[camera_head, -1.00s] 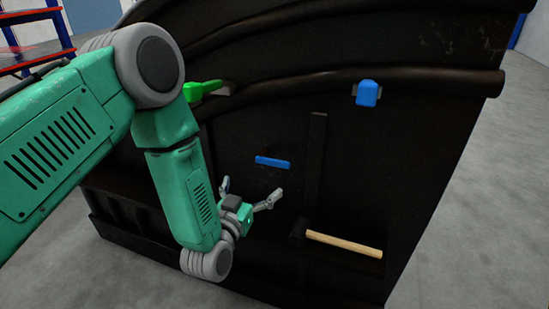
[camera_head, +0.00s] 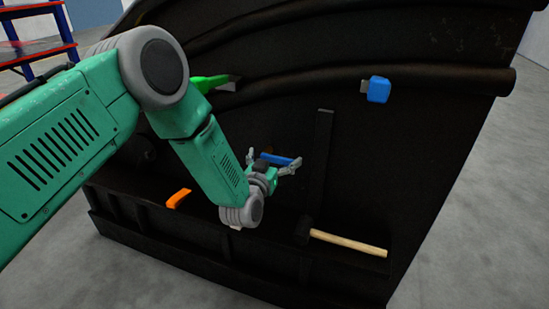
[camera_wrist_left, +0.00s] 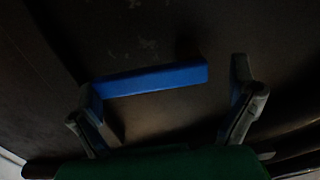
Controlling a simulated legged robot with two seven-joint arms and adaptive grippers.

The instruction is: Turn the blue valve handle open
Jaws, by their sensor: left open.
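A blue bar-shaped handle (camera_head: 280,159) sits on the dark nosecone panel, lying almost level. My left gripper (camera_head: 271,162) is open right at it, with one finger toward each end of the bar. In the left wrist view the blue handle (camera_wrist_left: 150,79) spans most of the gap between the spread fingers (camera_wrist_left: 163,83). Its left end is close to the left finger; I cannot tell if they touch. A gap shows between its right end and the right finger. The handle's mount is hidden. My right gripper is not in view.
A second blue handle (camera_head: 378,90) is at the upper right of the dark nosecone (camera_head: 430,150). A green handle (camera_head: 208,83) is partly behind my arm. An orange handle (camera_head: 179,199) is lower left. A hammer with a wooden shaft (camera_head: 348,242) lies on the ledge below right.

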